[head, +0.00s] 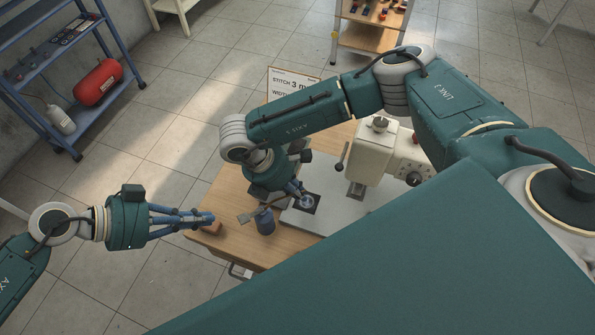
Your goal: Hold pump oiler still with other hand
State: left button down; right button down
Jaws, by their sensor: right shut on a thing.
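The pump oiler (265,221) is a small dark blue can. It stands on the wooden table near the front edge, left of the sewing machine bed. My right gripper (302,197) reaches down just right of the oiler, over the pale bed. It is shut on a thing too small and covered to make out. My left gripper (208,217) is left of the oiler and apart from it, its fingers pointing right toward it. Its fingertips lie close together in this view, and I cannot tell whether they are open.
A cream sewing machine (372,155) stands behind my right gripper on a grey bed (335,218). A brown block (212,229) lies at the left edge of the wooden table (225,190). A stitch sign (287,82) stands behind. A blue shelf (98,113) is far left.

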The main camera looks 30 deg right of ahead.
dwell(0.5)
pick_arm(q)
jog(key=w+d+r+n+t+h, duration=0.1)
jog(key=w+d+r+n+t, duration=0.3)
jog(key=r, duration=0.4)
jog(key=w+d+r+n+t+h, duration=0.2)
jog(key=w+r+n+t, duration=0.35)
jog(key=r, duration=0.25)
jog(key=w+d+r+n+t+h, duration=0.1)
jog(key=w+d+r+n+t, duration=0.25)
jog(key=r+n+t, duration=0.35)
notch_tip(320, 180, down, 7)
jog(key=s+a+n+g+y, duration=0.1)
jog(key=s+a+n+y, duration=0.15)
jog(key=n+y, duration=0.6)
jog(key=s+d+f+n+g, duration=0.1)
jog(key=s+f+n+g, duration=0.3)
jog(key=s+f+g, duration=0.3)
jog(key=s+f, duration=0.3)
jog(key=s, duration=0.2)
jog(key=shift+d+n+y, duration=0.15)
jog(key=shift+n+y, duration=0.15)
jog(key=shift+y, duration=0.05)
jog(key=shift+s, duration=0.1)
